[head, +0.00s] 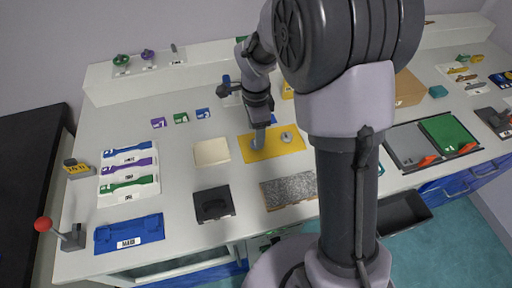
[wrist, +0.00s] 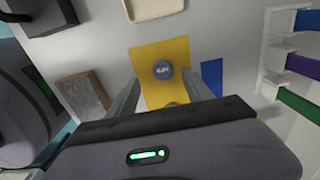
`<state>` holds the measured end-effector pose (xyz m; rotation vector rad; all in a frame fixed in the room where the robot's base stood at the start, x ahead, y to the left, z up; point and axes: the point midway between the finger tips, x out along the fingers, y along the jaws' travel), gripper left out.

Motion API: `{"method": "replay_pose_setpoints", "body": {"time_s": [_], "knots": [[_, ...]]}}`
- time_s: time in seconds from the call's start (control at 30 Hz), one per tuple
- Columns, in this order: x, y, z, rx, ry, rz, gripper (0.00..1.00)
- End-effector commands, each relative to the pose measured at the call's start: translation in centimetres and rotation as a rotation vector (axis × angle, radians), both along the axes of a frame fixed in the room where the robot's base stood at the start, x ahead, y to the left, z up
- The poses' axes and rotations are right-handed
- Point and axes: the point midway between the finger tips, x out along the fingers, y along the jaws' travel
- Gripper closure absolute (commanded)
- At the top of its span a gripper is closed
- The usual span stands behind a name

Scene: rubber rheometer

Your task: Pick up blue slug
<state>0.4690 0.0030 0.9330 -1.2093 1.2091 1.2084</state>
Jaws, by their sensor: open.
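In the wrist view, a round grey-blue slug (wrist: 162,69) with pale marking on its top lies on a yellow mat (wrist: 150,52). My gripper (wrist: 162,82) is open, its two fingers on either side below the slug in the picture, with nothing held. In the head view, my gripper (head: 258,138) reaches down over the left part of the yellow mat (head: 298,152). A small grey round piece (head: 287,137) shows to its right on the mat. The slug cannot be clearly told from my gripper there. Another small piece is partly hidden by my gripper in the wrist view.
A cream pad (head: 212,152) lies left of the mat, a dark tray (head: 213,205) at the front left, and a grey textured plate (head: 289,190) in front. A blue plate (wrist: 211,77) lies beside the mat. A rack with coloured strips (head: 129,170) stands at far left.

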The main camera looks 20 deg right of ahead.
Motion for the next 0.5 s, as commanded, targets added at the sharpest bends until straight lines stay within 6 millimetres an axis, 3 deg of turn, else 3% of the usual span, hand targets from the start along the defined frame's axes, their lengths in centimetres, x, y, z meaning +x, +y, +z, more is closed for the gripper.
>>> {"method": "replay_pose_setpoints", "body": {"time_s": [0.2, 0.43, 0.5], "knots": [[0.2, -0.2, -4.5, 0.0, 0.003, 0.0, 0.41], [0.3, -0.2, -4.6, 0.0, -0.001, 0.0, 0.41], [0.3, -0.2, -4.6, 0.0, -0.001, 0.0, 0.55]]}}
